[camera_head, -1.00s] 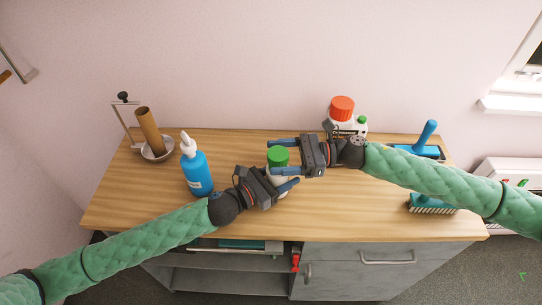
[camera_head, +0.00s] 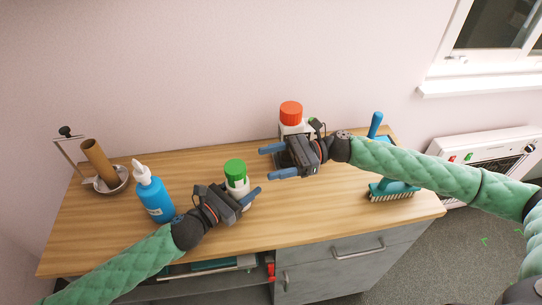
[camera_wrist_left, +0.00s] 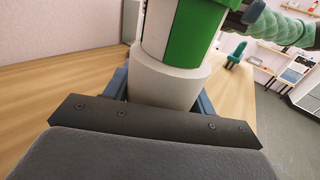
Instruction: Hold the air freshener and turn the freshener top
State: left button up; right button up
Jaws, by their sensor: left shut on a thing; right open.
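The air freshener (camera_head: 238,184) is a white bottle with a green top (camera_head: 234,167), standing upright near the front middle of the table. My left gripper (camera_head: 236,194) is shut on its lower white body; in the left wrist view the pale body (camera_wrist_left: 165,82) sits between the blue fingers, with a green part (camera_wrist_left: 192,40) above. The left gripper hides part of the bottle in the head view. My right gripper (camera_head: 269,162) is open and empty, its fingers pointing left, to the right of the green top and apart from it.
A blue bottle with a white nozzle (camera_head: 154,198) stands left of the left gripper. A cardboard tube (camera_head: 99,162) stands in a metal holder at the left.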

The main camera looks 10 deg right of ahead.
pick_arm(q)
jog(key=o, duration=1.2)
